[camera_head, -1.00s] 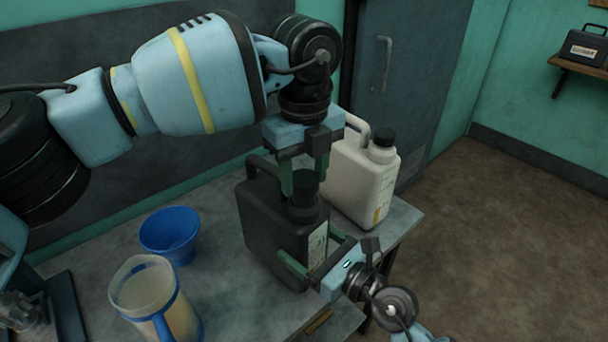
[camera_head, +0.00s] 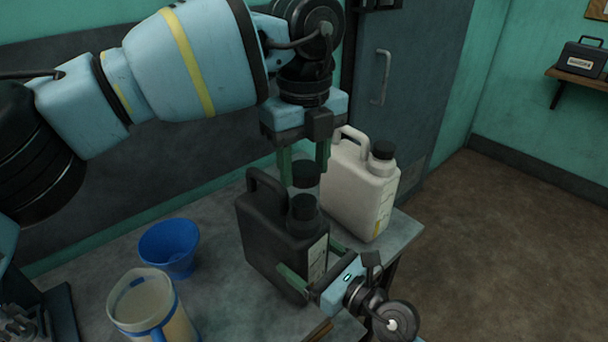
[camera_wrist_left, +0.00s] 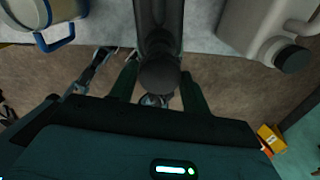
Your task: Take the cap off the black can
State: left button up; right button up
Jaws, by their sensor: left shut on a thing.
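The black can (camera_head: 270,238) stands upright on the grey table, its dark neck (camera_head: 304,208) showing at the top. My left gripper (camera_head: 304,168), above the can, points down and is shut on the black cap (camera_head: 306,174). A narrow grey gap shows between the cap and the neck, so the cap is clear of the can. In the left wrist view the round cap (camera_wrist_left: 158,77) sits between the fingers, with the can's dark body (camera_wrist_left: 158,18) beyond. My right gripper (camera_head: 318,278) comes from the lower right, its fingers around the can's lower body.
A white can (camera_head: 355,190) with a black cap stands close behind, to the right. A blue funnel-like cup (camera_head: 170,247) and a pale jug with blue trim (camera_head: 148,305) stand left on the table (camera_head: 218,285). A toolbox (camera_head: 582,58) sits on a wall shelf.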

pick_arm(q)
jog(key=shift+r, duration=0.1)
pick_arm(e)
jog(key=o, duration=1.8)
jog(key=shift+c, duration=0.2)
pick_arm(q)
notch_tip(320, 180, down, 3)
jog(key=shift+w+r+b, duration=0.1)
jog(key=shift+w+b, duration=0.05)
jog(key=shift+b, duration=0.5)
pick_arm(e)
jog(key=v, duration=1.2)
